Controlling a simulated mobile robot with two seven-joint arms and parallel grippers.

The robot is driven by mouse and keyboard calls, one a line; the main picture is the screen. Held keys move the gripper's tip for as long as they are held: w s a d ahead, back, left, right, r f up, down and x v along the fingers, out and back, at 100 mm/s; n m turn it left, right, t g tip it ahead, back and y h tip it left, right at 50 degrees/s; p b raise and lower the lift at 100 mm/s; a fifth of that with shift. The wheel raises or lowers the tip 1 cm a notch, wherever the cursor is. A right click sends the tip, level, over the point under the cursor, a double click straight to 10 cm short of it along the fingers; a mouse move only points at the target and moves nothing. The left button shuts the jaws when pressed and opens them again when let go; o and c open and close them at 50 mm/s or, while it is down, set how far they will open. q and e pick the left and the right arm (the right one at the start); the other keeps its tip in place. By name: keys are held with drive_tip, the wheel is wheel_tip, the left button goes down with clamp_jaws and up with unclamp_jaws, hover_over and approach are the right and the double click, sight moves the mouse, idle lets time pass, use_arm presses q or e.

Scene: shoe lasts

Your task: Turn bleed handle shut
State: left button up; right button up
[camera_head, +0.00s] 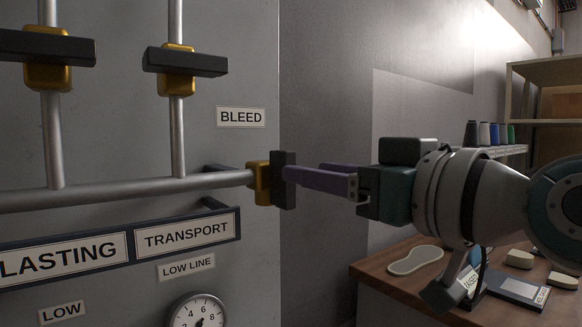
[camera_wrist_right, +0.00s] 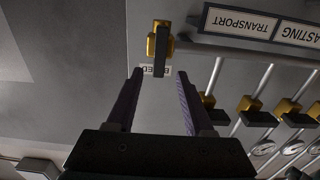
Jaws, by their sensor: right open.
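The bleed valve sits at the right end of the horizontal grey pipe (camera_head: 130,188), below the BLEED label (camera_head: 240,117). It has a brass body (camera_head: 262,183) and a black bar handle (camera_head: 284,181), which stands upright in the head view, crosswise to the pipe. The handle (camera_wrist_right: 163,42) also shows in the right wrist view, ahead of the fingertips. My right gripper (camera_head: 288,173) points left at the handle; its purple fingers overlap the handle's edge in the head view. In the right wrist view the gripper (camera_wrist_right: 159,73) is open, with nothing between its fingers. My left gripper is out of view.
Two other brass valves with black handles (camera_head: 186,62) sit on vertical pipes at upper left. A TRANSPORT plate (camera_head: 186,236) and a gauge (camera_head: 198,314) are below the pipe. A wooden bench (camera_head: 378,275) with a shoe sole (camera_head: 416,260) stands lower right.

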drive_tip(key=shift+x, duration=2.6)
drive_tip(key=shift+c, duration=0.4)
drive_tip(key=shift+d, duration=0.1)
clamp_jaws()
